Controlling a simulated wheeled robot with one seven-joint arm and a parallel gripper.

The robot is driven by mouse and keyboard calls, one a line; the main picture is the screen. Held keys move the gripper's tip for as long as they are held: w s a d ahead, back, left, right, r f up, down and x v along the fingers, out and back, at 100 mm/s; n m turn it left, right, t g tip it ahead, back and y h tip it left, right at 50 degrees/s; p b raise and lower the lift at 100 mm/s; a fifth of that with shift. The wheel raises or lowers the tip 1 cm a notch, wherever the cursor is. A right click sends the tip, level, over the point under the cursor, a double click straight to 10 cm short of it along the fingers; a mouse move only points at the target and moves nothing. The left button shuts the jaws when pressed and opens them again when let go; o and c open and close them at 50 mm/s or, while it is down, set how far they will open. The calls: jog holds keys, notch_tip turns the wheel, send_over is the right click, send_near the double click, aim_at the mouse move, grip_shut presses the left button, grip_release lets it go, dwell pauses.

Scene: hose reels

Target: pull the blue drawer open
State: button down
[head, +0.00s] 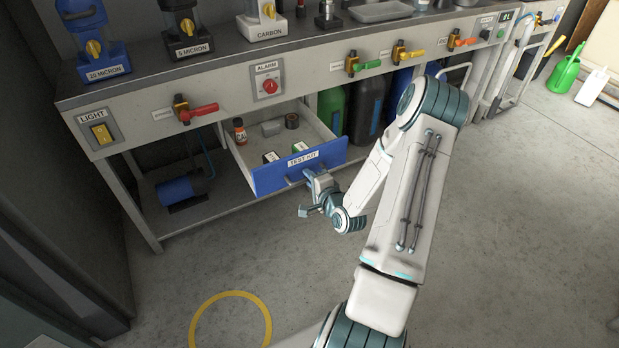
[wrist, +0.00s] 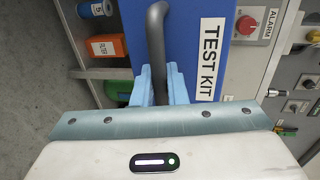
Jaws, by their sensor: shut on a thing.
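The blue drawer (head: 270,180), labelled TEST KIT, stands pulled out from under the bench in the head view, and its inside with several small items shows. Its blue front also fills the middle of the wrist view (wrist: 188,45). A dark bar handle (wrist: 156,40) runs along the front. My gripper (head: 312,178) is at the drawer front in the head view. In the wrist view its two light blue fingers (wrist: 157,86) are on either side of the handle, shut on it. The far part of the handle is hidden behind the fingers and wrist.
The bench front carries a light switch (head: 101,134), a red-handled valve (head: 197,111) and an alarm button (head: 269,86). Dark containers (head: 368,104) stand under the bench, right of the drawer. The floor in front, with a yellow ring (head: 231,294), is clear.

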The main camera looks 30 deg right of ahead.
jog(key=shift+s, duration=0.3)
jog(key=c, duration=1.5)
grip_release()
jog(key=s+r+p, duration=0.1)
jog(key=s, duration=0.3)
jog(key=s+p, duration=0.1)
jog(key=s, duration=0.4)
jog(key=s+r+p, duration=0.1)
jog(key=s, duration=0.3)
jog(key=shift+s+d+r, duration=0.25)
jog(key=shift+r, duration=0.1)
